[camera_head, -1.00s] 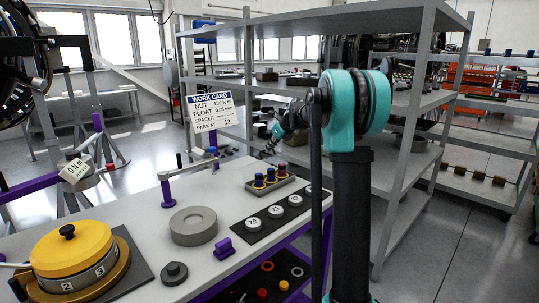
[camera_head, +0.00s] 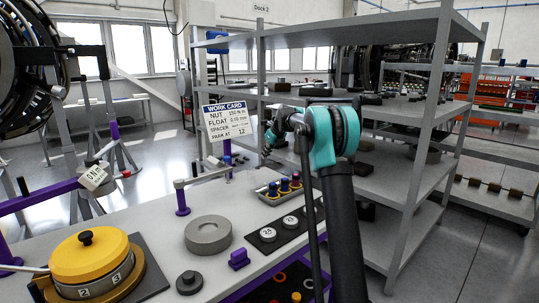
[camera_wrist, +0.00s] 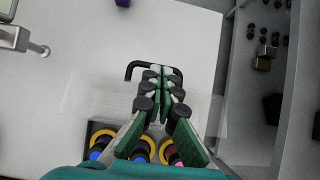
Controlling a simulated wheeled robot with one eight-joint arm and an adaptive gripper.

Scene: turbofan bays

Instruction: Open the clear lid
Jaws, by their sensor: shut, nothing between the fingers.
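In the wrist view a faint clear lid (camera_wrist: 88,97) shows as a see-through sheet, with a black bent handle (camera_wrist: 133,68) by the fingertips. My gripper (camera_wrist: 160,76) is shut and empty, its fingertips overlapping the handle in the picture; whether they touch it I cannot tell. Below the lid is a tray holding several coloured plugs with yellow rings (camera_wrist: 143,148), partly hidden by my fingers. In the head view the tray (camera_head: 268,196) stands at the bench's far right edge. My gripper (camera_head: 265,152) is small there, above and behind the tray; the lid cannot be made out.
The white bench (camera_head: 150,215) carries a yellow-topped pot (camera_head: 88,262), a grey ring (camera_head: 208,235), a purple post (camera_head: 182,200) and a work card (camera_head: 227,120). Grey shelving (camera_head: 425,130) stands close on the right of my arm. A pale fitting (camera_wrist: 15,38) shows at upper left in the wrist view.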

